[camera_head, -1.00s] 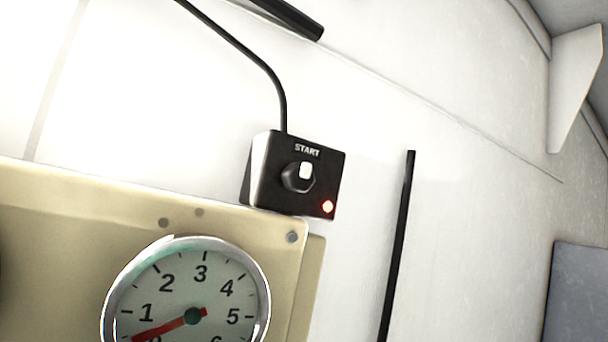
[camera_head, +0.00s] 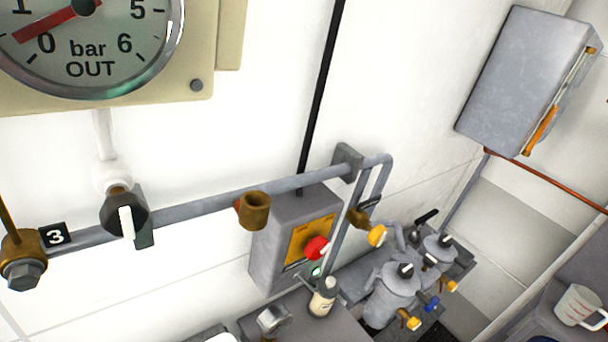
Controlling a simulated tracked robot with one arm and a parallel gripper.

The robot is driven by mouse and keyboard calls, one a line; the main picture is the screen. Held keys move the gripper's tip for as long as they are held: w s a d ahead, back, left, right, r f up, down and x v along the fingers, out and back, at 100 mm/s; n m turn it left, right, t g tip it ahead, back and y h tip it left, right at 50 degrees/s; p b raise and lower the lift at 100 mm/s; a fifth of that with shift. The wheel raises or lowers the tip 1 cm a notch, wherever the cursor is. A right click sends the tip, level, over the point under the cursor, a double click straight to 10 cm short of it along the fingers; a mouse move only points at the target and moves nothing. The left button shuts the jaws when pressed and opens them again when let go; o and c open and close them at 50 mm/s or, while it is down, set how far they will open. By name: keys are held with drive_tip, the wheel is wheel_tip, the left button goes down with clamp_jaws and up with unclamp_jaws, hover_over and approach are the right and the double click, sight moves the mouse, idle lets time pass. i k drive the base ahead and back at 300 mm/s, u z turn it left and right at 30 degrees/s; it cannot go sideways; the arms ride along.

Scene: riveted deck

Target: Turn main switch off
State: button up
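No part in view is labelled as the main switch. A grey wall box (camera_head: 525,75) with an orange lever handle (camera_head: 541,131) on its right side is at the upper right. The handle lies along the box's edge. A second grey box (camera_head: 277,240) with a yellow panel (camera_head: 311,238), a red knob (camera_head: 316,248) and a small green light (camera_head: 316,271) is at the centre. I cannot tell which of these is the main switch. My gripper is not in view.
A grey pipe (camera_head: 215,199) crosses the wall, with a black-handled valve (camera_head: 125,213) and brass fittings. A pressure gauge (camera_head: 95,50) is at the upper left. Grey canisters (camera_head: 392,290), a small bottle (camera_head: 323,297) and a white measuring cup (camera_head: 580,306) stand lower right.

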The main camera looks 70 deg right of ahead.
sight(317, 247)
drive_tip(key=z, duration=1.45)
